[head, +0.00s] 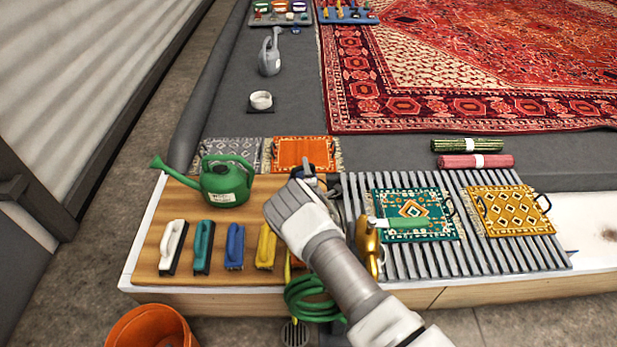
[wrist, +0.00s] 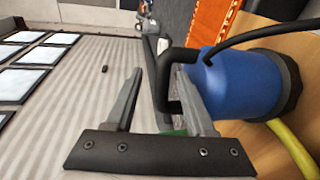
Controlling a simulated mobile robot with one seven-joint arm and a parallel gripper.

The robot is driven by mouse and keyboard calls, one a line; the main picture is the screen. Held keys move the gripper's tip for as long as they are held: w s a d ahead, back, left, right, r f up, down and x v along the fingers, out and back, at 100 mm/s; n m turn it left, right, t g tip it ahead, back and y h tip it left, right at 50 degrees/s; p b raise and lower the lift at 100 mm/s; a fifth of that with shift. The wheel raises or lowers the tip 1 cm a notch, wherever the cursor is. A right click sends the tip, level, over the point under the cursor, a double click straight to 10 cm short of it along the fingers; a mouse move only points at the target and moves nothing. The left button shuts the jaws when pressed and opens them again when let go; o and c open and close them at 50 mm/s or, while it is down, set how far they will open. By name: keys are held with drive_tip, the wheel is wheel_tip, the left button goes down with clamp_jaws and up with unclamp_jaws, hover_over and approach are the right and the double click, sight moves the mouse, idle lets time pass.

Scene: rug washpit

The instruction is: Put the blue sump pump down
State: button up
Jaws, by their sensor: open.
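The blue sump pump (wrist: 243,85) fills the right of the wrist view, with a dark base and a black cable. It appears to rest on the wooden board (head: 152,262), which is at the right edge of the wrist view. Its black handle (wrist: 165,85) reaches in between the fingers of my gripper (wrist: 158,75). The fingers are open and apart around the handle; I cannot tell whether one touches it. In the head view my gripper (head: 308,178) is over the board's right end and hides most of the pump.
A green watering can (head: 226,184) and several brushes, one blue (head: 235,245), stand on the board left of my gripper. A slatted rack (head: 360,235) with small rugs lies to the right. A green hose (head: 312,300) hangs in front, near an orange bucket (head: 150,330).

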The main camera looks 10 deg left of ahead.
drive_tip(key=p+v, duration=0.1)
drive_tip(key=v, duration=0.5)
drive_tip(key=shift+s+p, duration=0.35)
drive_tip(key=shift+p, duration=0.05)
drive_tip(key=shift+d+r, duration=0.1)
drive_tip(key=shift+r, duration=0.05)
